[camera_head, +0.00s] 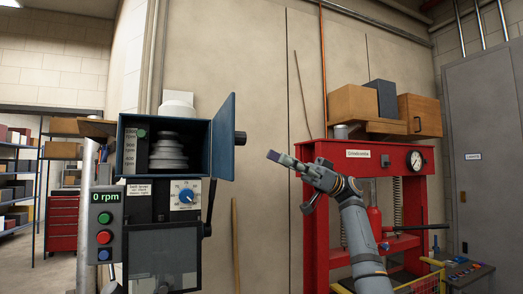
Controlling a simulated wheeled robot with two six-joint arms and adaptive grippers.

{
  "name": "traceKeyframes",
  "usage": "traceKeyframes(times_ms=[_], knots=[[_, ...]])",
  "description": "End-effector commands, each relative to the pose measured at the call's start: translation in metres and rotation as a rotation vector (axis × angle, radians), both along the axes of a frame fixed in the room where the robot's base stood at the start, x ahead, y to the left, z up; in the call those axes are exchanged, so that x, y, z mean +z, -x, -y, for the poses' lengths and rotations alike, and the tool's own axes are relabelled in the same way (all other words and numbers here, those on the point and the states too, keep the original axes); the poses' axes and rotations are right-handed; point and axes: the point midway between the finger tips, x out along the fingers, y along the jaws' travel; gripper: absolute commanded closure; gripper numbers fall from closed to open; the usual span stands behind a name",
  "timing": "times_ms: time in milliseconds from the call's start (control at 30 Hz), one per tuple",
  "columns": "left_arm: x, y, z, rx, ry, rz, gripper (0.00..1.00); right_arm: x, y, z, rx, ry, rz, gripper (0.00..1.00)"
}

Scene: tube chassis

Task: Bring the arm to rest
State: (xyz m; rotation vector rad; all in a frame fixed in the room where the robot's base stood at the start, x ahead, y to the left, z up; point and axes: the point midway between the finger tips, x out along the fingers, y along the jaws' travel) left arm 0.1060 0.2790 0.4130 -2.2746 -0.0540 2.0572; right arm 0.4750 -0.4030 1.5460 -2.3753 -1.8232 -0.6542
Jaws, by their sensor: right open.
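My right arm comes in from the lower right, and my right gripper (287,162) points up and left. It is in the air right of the drill-press-like machine (133,196) and in front of the red press. The gripper is open, and nothing shows between its fingers. My left gripper is not in view.
The machine's blue head box has its door (225,137) swung open to the right, with stepped pulleys (168,150) inside. A red press (313,235) stands behind my right arm, with wooden boxes (352,103) on top. A grey cabinet (490,150) stands far right.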

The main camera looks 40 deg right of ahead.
Motion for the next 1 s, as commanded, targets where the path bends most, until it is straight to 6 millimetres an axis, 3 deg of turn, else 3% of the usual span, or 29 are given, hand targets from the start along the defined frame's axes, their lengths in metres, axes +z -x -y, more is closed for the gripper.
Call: traceKeyframes(times_ms=[200, 800, 867, 967, 1000], knots=[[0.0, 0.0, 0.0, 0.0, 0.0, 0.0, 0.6, -0.009, 0.004, 0.02, 0.0, 0.0, 0.0, 0.5], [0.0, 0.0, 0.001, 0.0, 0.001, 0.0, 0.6, -0.012, 0.002, 0.019, 0.0, 0.006, -0.008, 0.5], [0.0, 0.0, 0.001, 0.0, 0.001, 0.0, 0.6, -0.021, -0.007, 0.012, -0.003, 0.025, -0.037, 0.5], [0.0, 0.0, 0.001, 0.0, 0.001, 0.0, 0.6, -0.062, -0.039, -0.014, -0.021, 0.104, -0.146, 0.5], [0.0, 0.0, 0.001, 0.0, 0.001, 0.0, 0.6, -0.087, -0.056, -0.028, -0.033, 0.149, -0.207, 0.5]])
